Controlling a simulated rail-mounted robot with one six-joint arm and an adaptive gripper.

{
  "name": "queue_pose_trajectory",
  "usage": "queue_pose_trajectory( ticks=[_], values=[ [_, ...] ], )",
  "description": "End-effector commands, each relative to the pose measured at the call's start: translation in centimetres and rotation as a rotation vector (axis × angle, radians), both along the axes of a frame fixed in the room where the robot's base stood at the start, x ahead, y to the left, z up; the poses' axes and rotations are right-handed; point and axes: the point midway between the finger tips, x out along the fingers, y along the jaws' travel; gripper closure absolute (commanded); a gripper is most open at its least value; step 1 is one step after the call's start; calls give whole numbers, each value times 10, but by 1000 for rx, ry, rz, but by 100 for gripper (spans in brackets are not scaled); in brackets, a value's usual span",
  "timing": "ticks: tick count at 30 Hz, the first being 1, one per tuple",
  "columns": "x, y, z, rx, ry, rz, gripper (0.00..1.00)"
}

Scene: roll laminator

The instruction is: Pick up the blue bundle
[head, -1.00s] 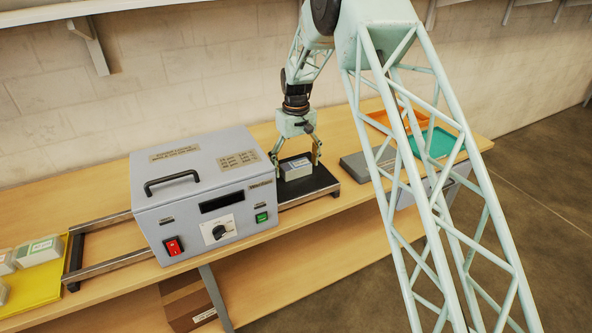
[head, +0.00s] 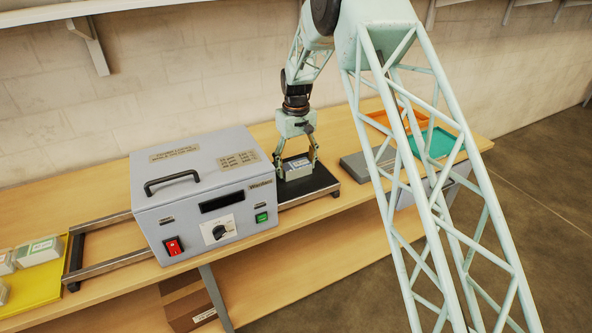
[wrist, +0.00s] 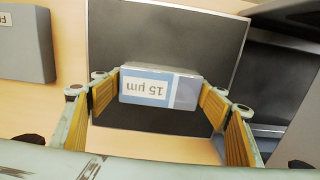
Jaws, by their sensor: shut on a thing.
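The blue bundle (wrist: 148,88) is a small pale block with a blue label reading "15 µm", seen upside down in the wrist view. In the head view the bundle (head: 297,165) is at the black outfeed plate to the right of the laminator. My gripper (wrist: 161,90) has its yellow-padded fingers shut on the two ends of the bundle. In the head view my gripper (head: 297,165) is over the black plate (head: 318,183). I cannot tell whether the bundle touches the plate or is slightly above it.
The grey laminator (head: 205,190) stands just left of my gripper. A yellow tray (head: 45,285) with several pale bundles lies at the far left. A grey flat box (head: 362,163), an orange tray (head: 383,118) and a teal tray (head: 437,143) are on the right of the bench.

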Motion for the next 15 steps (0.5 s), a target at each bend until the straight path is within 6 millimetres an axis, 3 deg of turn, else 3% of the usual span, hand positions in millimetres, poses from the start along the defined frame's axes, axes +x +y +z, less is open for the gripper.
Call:
queue_pose_trajectory(
  ticks=[8,15],
  values=[
    [0,0,3,0,-1,0,46],
    [1,0,21,1,-2,0,46]
  ],
)
